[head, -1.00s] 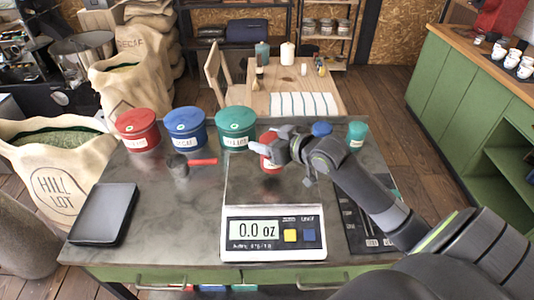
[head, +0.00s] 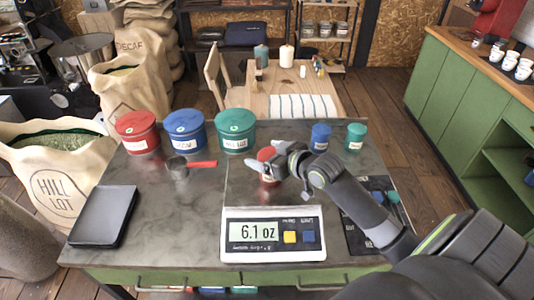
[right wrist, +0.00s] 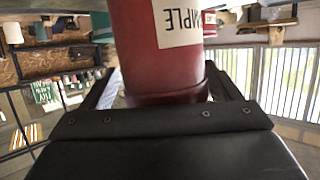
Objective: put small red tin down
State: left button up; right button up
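The small red tin (head: 267,154) stands upright on the metal plate of the scale (head: 240,196), whose display reads 6.1 oz. My right gripper (head: 262,156) is around the tin, with its fingers spread to either side. In the right wrist view the red tin (right wrist: 160,75), with an upside-down white label, rises between the fingers, and a gap shows beside the left finger. The gripper looks open; the far contact side is partly hidden. My left gripper is not in view.
Large red (head: 138,132), blue (head: 185,131) and green (head: 235,131) canisters stand left of the scale's back. A small blue tin (head: 320,137) and a small teal tin (head: 355,138) stand behind right.

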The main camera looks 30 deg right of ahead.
jog(key=shift+s+r, duration=0.1)
jog(key=shift+r, duration=0.15)
jog(key=shift+s+d, duration=0.15)
jog(key=shift+s, duration=0.2)
jog(key=v, duration=1.1)
jog(key=shift+p, duration=0.45)
